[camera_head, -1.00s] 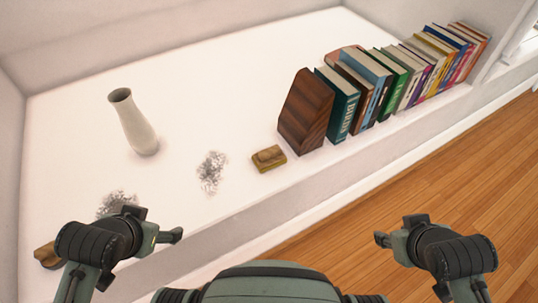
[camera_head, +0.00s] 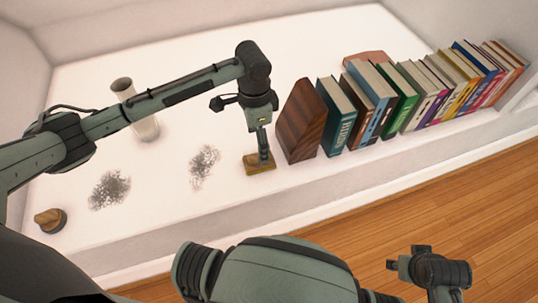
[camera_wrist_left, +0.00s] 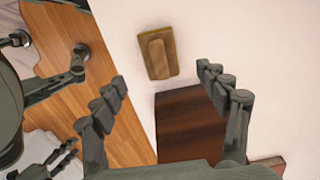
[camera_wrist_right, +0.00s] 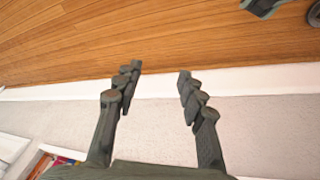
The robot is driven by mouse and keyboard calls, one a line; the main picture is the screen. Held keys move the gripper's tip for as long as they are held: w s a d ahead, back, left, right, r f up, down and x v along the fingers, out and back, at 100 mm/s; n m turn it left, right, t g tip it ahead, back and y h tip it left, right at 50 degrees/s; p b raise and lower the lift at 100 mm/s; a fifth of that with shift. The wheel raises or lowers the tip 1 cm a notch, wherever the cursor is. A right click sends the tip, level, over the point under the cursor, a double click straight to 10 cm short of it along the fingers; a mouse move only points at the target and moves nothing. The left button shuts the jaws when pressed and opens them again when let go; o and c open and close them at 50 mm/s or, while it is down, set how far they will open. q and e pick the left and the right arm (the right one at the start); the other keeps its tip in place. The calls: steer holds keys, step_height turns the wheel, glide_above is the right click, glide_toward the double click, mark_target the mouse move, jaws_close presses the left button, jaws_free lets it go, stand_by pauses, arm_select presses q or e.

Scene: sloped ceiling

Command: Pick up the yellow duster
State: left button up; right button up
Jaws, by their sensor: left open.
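The yellow duster (camera_head: 259,168) is a small flat block with a tan wooden handle, lying on the white shelf left of the wooden bookend. My left gripper (camera_head: 264,153) points down over it in the head view and hides part of it. In the left wrist view the duster (camera_wrist_left: 158,53) lies ahead of the open, empty fingers (camera_wrist_left: 161,76), roughly between their lines, and they do not appear to grip it. My right gripper (camera_head: 390,264) is out over the floor side at lower right; its open, empty fingers show in the right wrist view (camera_wrist_right: 159,72).
The dark wooden bookend (camera_head: 303,122) and a row of books (camera_head: 400,97) stand close right of the duster. A pale vase (camera_head: 146,128) stands behind my left arm. Grey dust patches (camera_head: 204,165) and a round brown-topped item (camera_head: 50,220) lie to the left.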

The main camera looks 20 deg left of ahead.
arm_select(q)
step_height(320, 180, down, 7)
steer(key=shift+r+b, duration=0.2)
steer(key=shift+b, duration=0.25)
steer(key=shift+f, duration=0.5)
steer(key=c, duration=1.3)
steer(key=shift+o, duration=0.2)
arm_select(e)
step_height(320, 180, up, 2)
steer(key=shift+r, duration=0.15)
arm_select(q)
steer(key=shift+r, duration=0.15)
step_height(320, 180, up, 4)
steer(key=shift+p, duration=0.3)
steer(key=s+a+r+p, duration=0.1)
steer(key=s+a+r, duration=0.5)
steer(key=a, duration=0.3)
steer(key=shift+s+a+r, duration=0.2)
steer(key=shift+s+r, duration=0.15)
steer(key=shift+r, duration=0.05)
arm_select(e)
step_height(320, 180, down, 4)
steer(key=shift+a+f, duration=0.15)
